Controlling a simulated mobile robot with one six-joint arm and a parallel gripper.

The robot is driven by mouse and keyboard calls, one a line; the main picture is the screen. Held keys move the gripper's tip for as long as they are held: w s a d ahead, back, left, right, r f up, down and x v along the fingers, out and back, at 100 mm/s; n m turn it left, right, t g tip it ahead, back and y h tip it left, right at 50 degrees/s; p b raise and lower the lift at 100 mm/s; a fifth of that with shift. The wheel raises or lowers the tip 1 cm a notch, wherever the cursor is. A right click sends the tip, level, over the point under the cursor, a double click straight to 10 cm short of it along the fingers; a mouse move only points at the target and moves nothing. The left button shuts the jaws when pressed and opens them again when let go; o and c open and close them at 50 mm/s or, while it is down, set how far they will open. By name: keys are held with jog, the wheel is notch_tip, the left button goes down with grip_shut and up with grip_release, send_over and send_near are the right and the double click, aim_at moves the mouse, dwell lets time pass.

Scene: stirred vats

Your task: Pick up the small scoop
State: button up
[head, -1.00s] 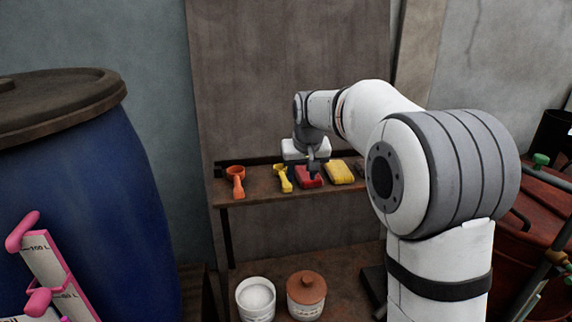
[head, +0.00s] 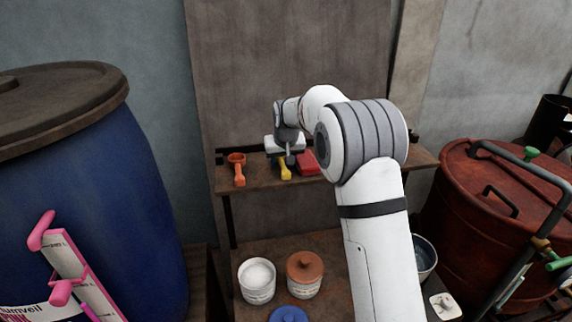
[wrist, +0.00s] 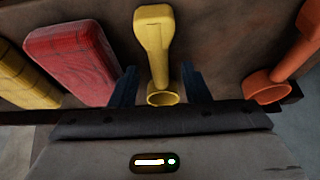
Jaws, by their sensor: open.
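The small yellow scoop (head: 285,172) lies on the wooden shelf, its handle towards the front. In the wrist view the yellow scoop (wrist: 154,40) shows its handle at the top and its round cup low in the picture. My gripper (head: 288,158) is over the shelf at the scoop's cup end, partly covering it in the head view. In the wrist view my gripper (wrist: 160,85) is open, one dark finger on each side of the scoop, with gaps between. A larger orange scoop (head: 238,170) lies to the left in the head view.
A red block (head: 308,163) lies just right of the yellow scoop. A yellow block (wrist: 22,82) lies beyond it in the wrist view. Below the shelf stand a white tub (head: 257,289) and a brown-lidded jar (head: 305,281). A blue barrel (head: 90,190) stands left.

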jog(key=shift+c, duration=0.5)
grip_shut()
